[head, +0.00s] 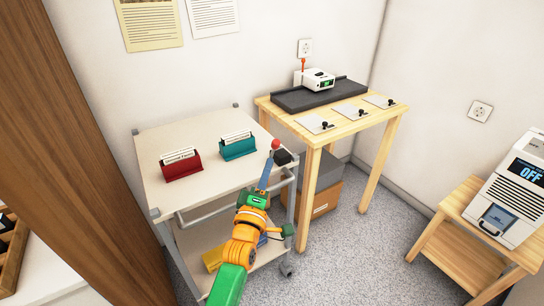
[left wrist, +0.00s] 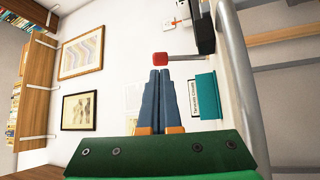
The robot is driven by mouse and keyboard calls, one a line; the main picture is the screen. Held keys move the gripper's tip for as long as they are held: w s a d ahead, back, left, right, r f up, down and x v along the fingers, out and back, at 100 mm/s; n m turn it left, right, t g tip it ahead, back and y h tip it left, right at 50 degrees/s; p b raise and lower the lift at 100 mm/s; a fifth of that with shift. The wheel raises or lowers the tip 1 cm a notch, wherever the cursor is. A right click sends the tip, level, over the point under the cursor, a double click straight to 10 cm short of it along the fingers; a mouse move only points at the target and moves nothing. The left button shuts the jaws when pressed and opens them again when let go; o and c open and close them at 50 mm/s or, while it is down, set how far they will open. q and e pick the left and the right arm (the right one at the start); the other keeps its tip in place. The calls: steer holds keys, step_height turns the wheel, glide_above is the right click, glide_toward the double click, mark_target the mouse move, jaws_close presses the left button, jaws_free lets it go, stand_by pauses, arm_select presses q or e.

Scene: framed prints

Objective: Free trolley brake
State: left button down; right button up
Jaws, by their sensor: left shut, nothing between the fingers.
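The trolley (head: 215,160) has a pale top and a grey metal frame. At its right corner sits a black block (head: 284,157) with a red-knobbed lever (head: 276,144). My left gripper (head: 269,160) is shut and empty, its blue fingers close to the knob. In the left wrist view, the red knob (left wrist: 160,58) lies just beyond the shut fingertips (left wrist: 159,72). A grey rod runs from it to the right, towards the black block (left wrist: 201,27). I cannot tell whether the fingers touch the knob. My right gripper is out of view.
A red card box (head: 181,167) and a teal card box (head: 238,148) stand on the trolley. A wooden table (head: 345,127) with a small white device (head: 318,80) stands right behind it. A machine reading OFF (head: 512,190) sits far right. Grey floor (head: 375,220) lies free between.

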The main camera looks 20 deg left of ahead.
mark_target(275, 147)
arm_select(q)
steer(key=x, duration=0.4)
steer(key=shift+w, duration=0.25)
steer(key=shift+r, duration=0.15)
